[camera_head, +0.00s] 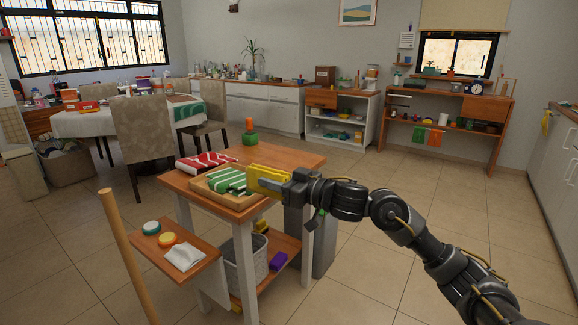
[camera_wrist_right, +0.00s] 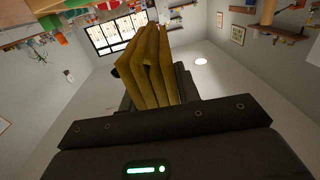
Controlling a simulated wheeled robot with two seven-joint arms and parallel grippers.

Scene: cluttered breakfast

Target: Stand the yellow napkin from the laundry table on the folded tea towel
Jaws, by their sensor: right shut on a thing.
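The yellow folded napkin (camera_head: 268,176) is in my right gripper (camera_head: 275,184), held at the right edge of the wooden table. In the right wrist view the napkin (camera_wrist_right: 150,65) shows as several upright folds between the jaws. A green-and-white striped folded cloth (camera_head: 228,178) lies in a shallow wooden tray (camera_head: 204,192), just left of the napkin. A red-and-white striped folded cloth (camera_head: 207,160) lies behind the tray. I cannot tell whether the napkin touches the tray or the table. My left gripper is not in view.
The wooden table (camera_head: 290,156) has bare room at its back right. An orange-and-green object (camera_head: 250,134) stands at its back. A lower side shelf (camera_head: 150,246) holds round lids and a white cloth (camera_head: 185,257). A wooden pole (camera_head: 125,250) rises at the front left.

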